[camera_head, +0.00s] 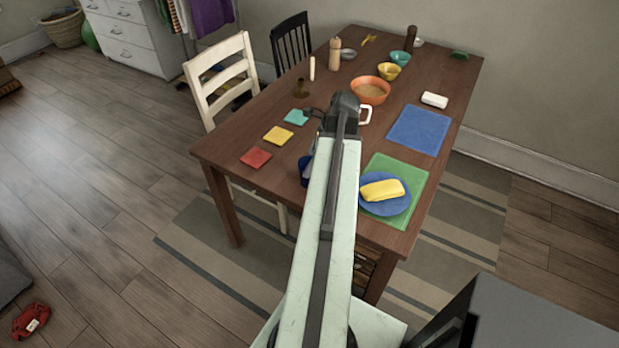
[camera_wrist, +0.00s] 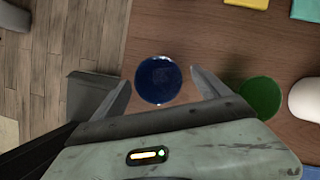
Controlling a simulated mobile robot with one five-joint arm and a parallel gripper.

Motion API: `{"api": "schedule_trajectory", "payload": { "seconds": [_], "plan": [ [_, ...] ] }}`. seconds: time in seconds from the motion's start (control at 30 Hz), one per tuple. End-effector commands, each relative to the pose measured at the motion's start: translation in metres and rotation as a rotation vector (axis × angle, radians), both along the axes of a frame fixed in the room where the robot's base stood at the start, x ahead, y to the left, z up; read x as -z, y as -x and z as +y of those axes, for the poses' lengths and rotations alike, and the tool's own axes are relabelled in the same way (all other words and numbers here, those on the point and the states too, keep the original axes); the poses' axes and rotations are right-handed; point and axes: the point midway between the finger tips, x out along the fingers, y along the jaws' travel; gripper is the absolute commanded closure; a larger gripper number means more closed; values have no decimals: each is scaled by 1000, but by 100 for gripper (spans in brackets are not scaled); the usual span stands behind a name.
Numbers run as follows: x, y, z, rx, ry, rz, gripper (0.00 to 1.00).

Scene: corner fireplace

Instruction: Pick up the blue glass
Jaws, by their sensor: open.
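The blue glass (camera_wrist: 158,80) stands on the wooden table and is seen from above in the wrist view, as a dark blue round shape. My gripper (camera_wrist: 160,87) is open, with one finger on each side of the glass. A gap shows between each finger and the glass, and I cannot tell how far above the table the fingertips are. In the head view a part of the blue glass (camera_head: 304,171) shows just left of my arm. My arm hides the rest of it, and the gripper is not clear there.
A green round thing (camera_wrist: 260,97) and a white object (camera_wrist: 306,100) are right of the gripper. On the table (camera_head: 235,148) are red, yellow and teal squares, a blue plate (camera_head: 371,206) with a yellow item, an orange bowl (camera_head: 370,90) and a white mug (camera_head: 365,114).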

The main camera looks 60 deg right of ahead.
Motion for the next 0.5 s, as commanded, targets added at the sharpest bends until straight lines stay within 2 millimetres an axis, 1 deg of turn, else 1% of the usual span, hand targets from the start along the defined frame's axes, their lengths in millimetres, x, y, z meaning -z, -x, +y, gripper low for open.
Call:
{"api": "schedule_trajectory", "payload": {
  "seconds": [0.2, 0.3, 0.37, 0.5],
  "plan": [
    [35, -9, 8, -1, 0, 0, 14],
    [48, -14, 9, -1, 1, 0, 14],
    [50, -16, 10, -1, 1, 0, 14],
    [46, -16, 10, 0, 1, 0, 14]
  ]
}}
